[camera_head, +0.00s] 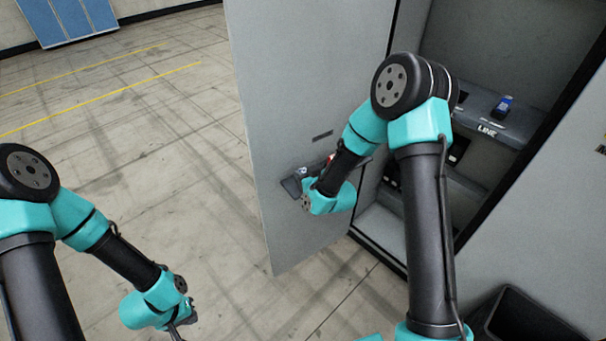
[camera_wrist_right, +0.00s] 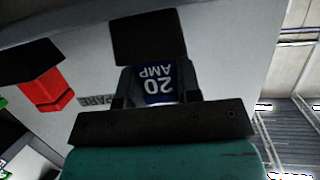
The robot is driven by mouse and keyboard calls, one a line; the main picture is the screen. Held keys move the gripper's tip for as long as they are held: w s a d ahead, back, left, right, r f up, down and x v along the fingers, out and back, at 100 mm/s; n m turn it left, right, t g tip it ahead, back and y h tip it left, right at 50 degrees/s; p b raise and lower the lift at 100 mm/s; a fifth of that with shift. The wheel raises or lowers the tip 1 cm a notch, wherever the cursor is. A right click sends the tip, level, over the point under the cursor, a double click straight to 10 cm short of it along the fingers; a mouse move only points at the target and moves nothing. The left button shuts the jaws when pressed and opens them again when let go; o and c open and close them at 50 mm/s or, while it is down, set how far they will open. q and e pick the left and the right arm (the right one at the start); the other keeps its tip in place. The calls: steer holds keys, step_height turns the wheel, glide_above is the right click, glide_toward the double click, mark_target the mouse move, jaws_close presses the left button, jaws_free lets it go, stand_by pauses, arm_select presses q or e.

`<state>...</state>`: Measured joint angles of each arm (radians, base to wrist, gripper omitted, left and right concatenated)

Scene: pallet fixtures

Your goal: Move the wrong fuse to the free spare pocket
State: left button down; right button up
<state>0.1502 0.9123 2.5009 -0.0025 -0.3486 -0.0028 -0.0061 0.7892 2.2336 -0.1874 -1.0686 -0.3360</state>
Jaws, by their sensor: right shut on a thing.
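My right gripper (camera_wrist_right: 156,90) is shut on a blue fuse marked "20 AMP" (camera_wrist_right: 157,84) in the right wrist view. The fuse is up against a dark pocket block (camera_wrist_right: 150,38) on the grey door; I cannot tell whether it is seated in it. A red fuse (camera_wrist_right: 47,92) sits at another dark holder, to the left in that view. In the head view my right wrist hides most of the gripper and the door holders (camera_head: 291,186). Another blue fuse (camera_head: 505,103) stands on the cabinet's LINE shelf. My left gripper (camera_head: 184,325) hangs low, away from the door; its jaws are unclear.
The cabinet door (camera_head: 290,80) stands open, with a SPARE label (camera_wrist_right: 98,99) on it. The cabinet interior has a shelf labelled LINE (camera_head: 487,131) and a lower level with dark parts. A black bin (camera_head: 515,318) is at the bottom right. The floor at left is clear.

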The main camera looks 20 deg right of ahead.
steer(key=shift+f, duration=0.1)
steer(key=o, duration=0.9)
steer(key=shift+o, duration=0.2)
steer(key=v, duration=1.2)
steer(key=shift+d, duration=0.1)
steer(key=s+f+m+g, duration=0.5)
steer(key=s+f+g, duration=0.8)
steer(key=s+f, duration=0.4)
step_height(320, 180, down, 4)
steer(key=shift+s+a+f, duration=0.25)
steer(key=shift+s+a, duration=0.05)
steer(key=shift+a, duration=0.2)
